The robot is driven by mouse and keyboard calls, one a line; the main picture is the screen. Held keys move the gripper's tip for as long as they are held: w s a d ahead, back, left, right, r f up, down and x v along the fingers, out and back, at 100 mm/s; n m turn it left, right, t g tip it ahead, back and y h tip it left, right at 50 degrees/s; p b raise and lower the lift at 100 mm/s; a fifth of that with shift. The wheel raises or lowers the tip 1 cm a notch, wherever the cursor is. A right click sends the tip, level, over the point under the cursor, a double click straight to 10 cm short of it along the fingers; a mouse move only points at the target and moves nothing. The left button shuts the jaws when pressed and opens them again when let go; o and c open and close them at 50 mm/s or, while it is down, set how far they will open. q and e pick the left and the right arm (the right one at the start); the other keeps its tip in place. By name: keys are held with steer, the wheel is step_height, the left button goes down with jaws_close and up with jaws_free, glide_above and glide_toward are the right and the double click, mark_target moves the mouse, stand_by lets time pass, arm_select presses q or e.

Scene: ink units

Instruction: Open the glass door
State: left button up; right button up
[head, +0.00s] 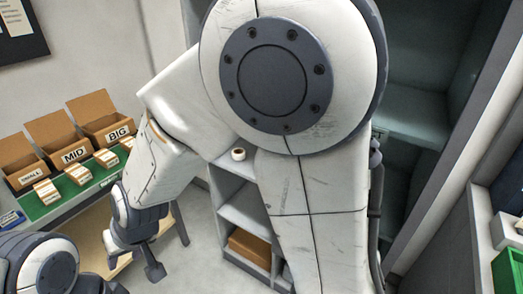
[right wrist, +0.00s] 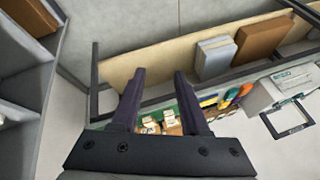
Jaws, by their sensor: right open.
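A tall cabinet with greenish-tinted shelves (head: 412,118) stands at the right of the head view, behind my arm. The tint may be the glass door, but I cannot make out its edge or handle, or tell whether it is open. A pale upright frame (head: 455,150) runs along the cabinet's right side. My right gripper (head: 133,264) is low at the left, near the workbench and well away from the cabinet. In the right wrist view its fingers (right wrist: 160,76) are apart with nothing held between them. My left gripper is not seen.
A workbench with a green mat (head: 48,208) holds open boxes marked MID (head: 74,155) and BIG (head: 118,133), and several small cartons. A low grey shelf (head: 240,208) carries a white roll (head: 238,154). A green bin (head: 508,270) is at the right edge. Some floor shows between bench and shelf.

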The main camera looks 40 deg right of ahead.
steer(key=w+d+f+m+t+h+p, duration=0.1)
steer(key=w+d+m+t+h, duration=0.15)
steer(key=w, duration=0.45)
steer(key=w+d+f+m+t+h+p, duration=0.1)
steer(key=w+d+m+t, duration=0.15)
steer(key=w, duration=0.35)
steer(key=w+d+f+m+h+p, duration=0.1)
steer(key=w+d+m+h, duration=0.2)
steer(key=d, duration=0.4)
steer(key=w+d+f+m+h+p, duration=0.1)
steer(key=w+d+m+h, duration=0.15)
steer(key=d, duration=0.45)
steer(key=s+d+r+m+g+h+p, duration=0.1)
steer(key=s+d+m+g+h+p, duration=0.15)
steer(key=s+d+h, duration=0.45)
steer(key=s+d+m+g+h+p, duration=0.1)
steer(key=s+d+m+g+h, duration=0.3)
steer(key=d, duration=0.6)
steer(key=shift+t+h, duration=0.25)
steer(key=shift+h, duration=0.45)
steer(key=w+d+p, duration=0.1)
steer(key=d, duration=0.2)
steer(key=w+d+p, duration=0.1)
steer(key=d, duration=0.2)
steer(key=w+d+p, duration=0.1)
steer(key=d, duration=0.2)
steer(key=shift+d, duration=0.4)
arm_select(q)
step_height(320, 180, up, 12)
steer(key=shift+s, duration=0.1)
